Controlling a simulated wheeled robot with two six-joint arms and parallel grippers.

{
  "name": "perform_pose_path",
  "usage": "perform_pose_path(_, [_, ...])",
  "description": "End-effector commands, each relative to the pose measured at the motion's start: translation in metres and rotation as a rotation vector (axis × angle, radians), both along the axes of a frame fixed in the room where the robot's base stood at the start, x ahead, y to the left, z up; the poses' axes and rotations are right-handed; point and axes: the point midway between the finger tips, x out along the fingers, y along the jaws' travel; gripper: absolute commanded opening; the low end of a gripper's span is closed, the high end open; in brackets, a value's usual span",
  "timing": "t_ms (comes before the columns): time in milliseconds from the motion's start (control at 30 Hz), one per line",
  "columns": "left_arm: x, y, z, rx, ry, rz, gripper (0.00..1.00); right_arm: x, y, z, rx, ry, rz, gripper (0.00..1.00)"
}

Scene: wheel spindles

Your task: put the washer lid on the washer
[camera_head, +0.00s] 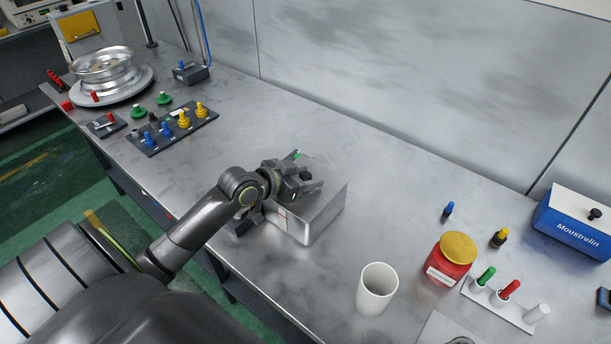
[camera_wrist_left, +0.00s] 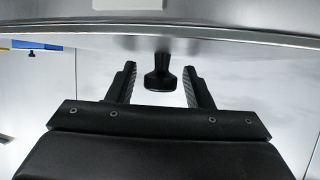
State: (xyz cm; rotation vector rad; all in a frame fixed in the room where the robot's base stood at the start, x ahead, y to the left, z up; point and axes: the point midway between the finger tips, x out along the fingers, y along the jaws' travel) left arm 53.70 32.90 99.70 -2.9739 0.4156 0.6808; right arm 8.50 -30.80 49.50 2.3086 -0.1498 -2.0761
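The washer looks like a shiny metal box (camera_head: 322,213) in the middle of the bench in the head view. My left gripper (camera_head: 312,184) is over its top and hides part of it. In the left wrist view a dark knob (camera_wrist_left: 160,78) projects from a metal edge, which looks like the washer lid (camera_wrist_left: 230,38). My left gripper also shows there (camera_wrist_left: 160,88), open, with one finger on each side of the knob and a gap on both sides. I cannot tell whether the lid rests fully on the box. My right gripper is not in view.
A white cup (camera_head: 376,290) and a red jar with a yellow lid (camera_head: 450,260) stand to the right. A blue box (camera_head: 574,225) is at the far right. Panels with colored spindles (camera_head: 172,128) and a wheel (camera_head: 106,68) are at the left. The bench behind the washer is clear.

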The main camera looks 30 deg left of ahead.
Motion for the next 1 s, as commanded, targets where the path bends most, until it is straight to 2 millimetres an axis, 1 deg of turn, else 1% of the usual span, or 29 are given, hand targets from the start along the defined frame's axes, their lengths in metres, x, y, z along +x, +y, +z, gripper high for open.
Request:
perform_pose_path(333, [0.0, 0.0, 0.003, 0.0, 0.0, 0.0, 0.5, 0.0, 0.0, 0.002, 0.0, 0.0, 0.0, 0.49])
perform_pose_path(433, [-0.006, 0.002, 0.005, 0.003, -0.001, 0.0, 0.5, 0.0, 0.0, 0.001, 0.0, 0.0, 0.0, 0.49])
perform_pose_path(567, [-0.023, 0.007, 0.012, 0.007, 0.0, -0.001, 0.5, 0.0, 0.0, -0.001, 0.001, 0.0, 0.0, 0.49])
perform_pose_path(767, [-0.053, 0.015, 0.028, 0.007, 0.001, -0.003, 0.5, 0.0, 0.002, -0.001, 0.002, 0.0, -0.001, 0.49])
perform_pose_path(1000, [-0.083, 0.024, 0.044, 0.006, 0.004, -0.002, 0.5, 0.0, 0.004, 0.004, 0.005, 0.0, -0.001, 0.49])
